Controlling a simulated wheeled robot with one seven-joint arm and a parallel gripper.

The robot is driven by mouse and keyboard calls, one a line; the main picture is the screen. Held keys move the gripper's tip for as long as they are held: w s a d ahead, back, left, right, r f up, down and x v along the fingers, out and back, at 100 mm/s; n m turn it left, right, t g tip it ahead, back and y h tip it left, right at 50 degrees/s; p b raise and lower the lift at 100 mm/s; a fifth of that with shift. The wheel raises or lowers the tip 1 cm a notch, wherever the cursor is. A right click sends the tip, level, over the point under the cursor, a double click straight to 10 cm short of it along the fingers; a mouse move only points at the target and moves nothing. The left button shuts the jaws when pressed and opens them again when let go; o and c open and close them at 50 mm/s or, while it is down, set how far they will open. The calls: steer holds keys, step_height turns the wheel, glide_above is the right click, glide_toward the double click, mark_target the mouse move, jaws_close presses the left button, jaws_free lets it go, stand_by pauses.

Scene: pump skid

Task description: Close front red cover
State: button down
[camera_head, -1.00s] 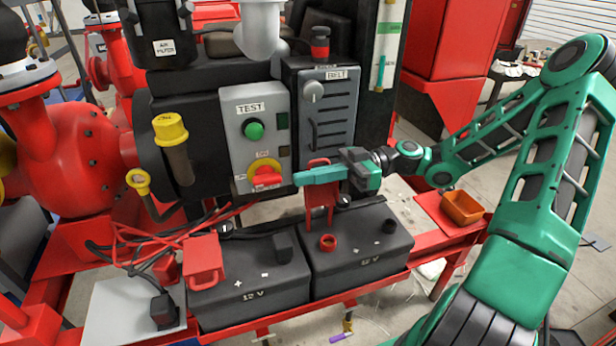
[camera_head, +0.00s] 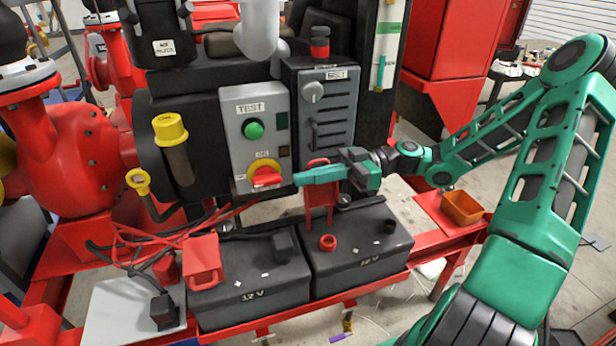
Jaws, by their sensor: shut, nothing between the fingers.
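Two black batteries sit side by side on the red skid. A red cover (camera_head: 318,214) stands upright at the back of the right battery (camera_head: 357,262). Another red cover (camera_head: 202,262) lies at the back-left corner of the left battery (camera_head: 252,287). My gripper (camera_head: 298,180) is shut and empty, its fingers pointing left. It is level with the upper part of the upright cover and overlaps it in the picture; I cannot tell whether they touch. The fingertips are near the red switch (camera_head: 266,177) on the grey panel.
The grey TEST panel (camera_head: 255,125) and a black control box (camera_head: 325,110) stand close behind my gripper. An orange bin (camera_head: 462,207) sits to the right on the red frame. Cables (camera_head: 165,240) cross at the left.

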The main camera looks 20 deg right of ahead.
steer(key=c, duration=1.9)
jaws_free()
steer(key=shift+o, duration=0.2)
steer(key=d, duration=1)
steer(key=shift+d, duration=0.4)
steer(key=shift+c, duration=0.7)
